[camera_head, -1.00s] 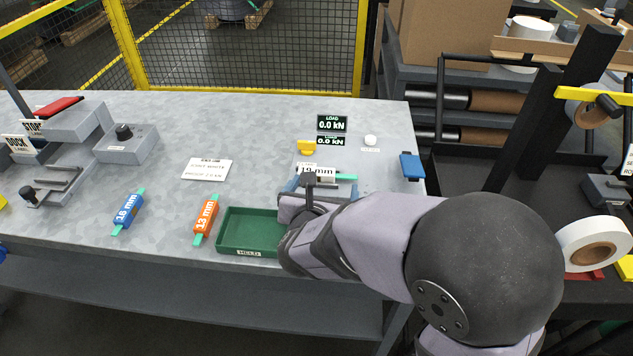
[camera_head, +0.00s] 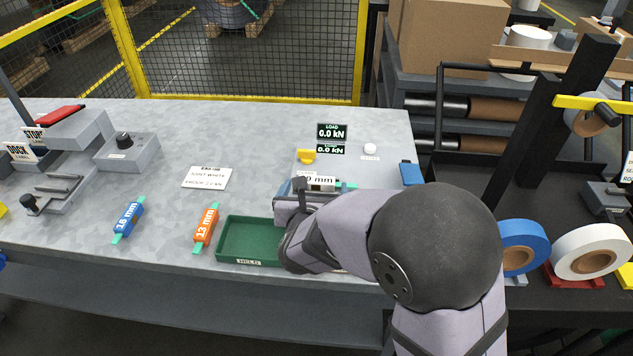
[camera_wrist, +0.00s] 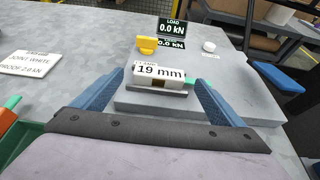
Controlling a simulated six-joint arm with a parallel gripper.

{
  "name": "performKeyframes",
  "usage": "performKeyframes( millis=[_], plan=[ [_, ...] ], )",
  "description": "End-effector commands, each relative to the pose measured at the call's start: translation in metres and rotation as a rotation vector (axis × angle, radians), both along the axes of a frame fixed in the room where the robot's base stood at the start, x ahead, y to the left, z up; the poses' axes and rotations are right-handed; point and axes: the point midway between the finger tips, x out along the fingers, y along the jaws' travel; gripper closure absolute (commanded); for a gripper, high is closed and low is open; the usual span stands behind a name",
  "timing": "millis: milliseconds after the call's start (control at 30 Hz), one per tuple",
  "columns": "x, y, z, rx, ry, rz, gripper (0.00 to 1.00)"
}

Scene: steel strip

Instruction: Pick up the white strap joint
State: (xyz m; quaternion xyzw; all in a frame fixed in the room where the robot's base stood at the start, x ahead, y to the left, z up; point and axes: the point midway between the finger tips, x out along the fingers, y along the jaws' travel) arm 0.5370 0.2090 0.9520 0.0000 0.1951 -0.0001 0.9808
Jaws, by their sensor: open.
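The white strap joint (camera_wrist: 160,73), a white block labelled 19 mm with a green strap end at its right, lies in a low grey clamp (camera_wrist: 155,88) on a raised grey plate (camera_wrist: 245,108). In the head view the joint (camera_head: 322,184) is partly hidden behind my gripper (camera_head: 302,190). In the wrist view my gripper (camera_wrist: 159,80) is open, with one blue finger on each side of the joint. Its fingers appear apart from the joint; nothing is held. Their exact height above the plate is hard to tell.
A green tray (camera_head: 228,235) sits left of my gripper. Orange (camera_head: 206,226) and blue (camera_head: 128,217) joints lie farther left. Beyond the clamp are a yellow piece (camera_wrist: 147,44), load displays (camera_wrist: 172,29) and a white button (camera_wrist: 209,46). A blue block (camera_wrist: 279,77) stands right.

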Motion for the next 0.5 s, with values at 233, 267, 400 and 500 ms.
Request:
performKeyframes(
  millis=[233, 267, 400, 500],
  plan=[
    [0.025, 0.0, -0.011, -0.001, 0.001, -0.002, 0.08],
    [0.027, 0.0, -0.012, -0.001, 0.001, -0.002, 0.08],
    [0.032, 0.001, -0.015, 0.0, 0.0, -0.001, 0.08],
    [0.033, 0.001, -0.015, 0.001, 0.0, 0.0, 0.08]
  ],
)
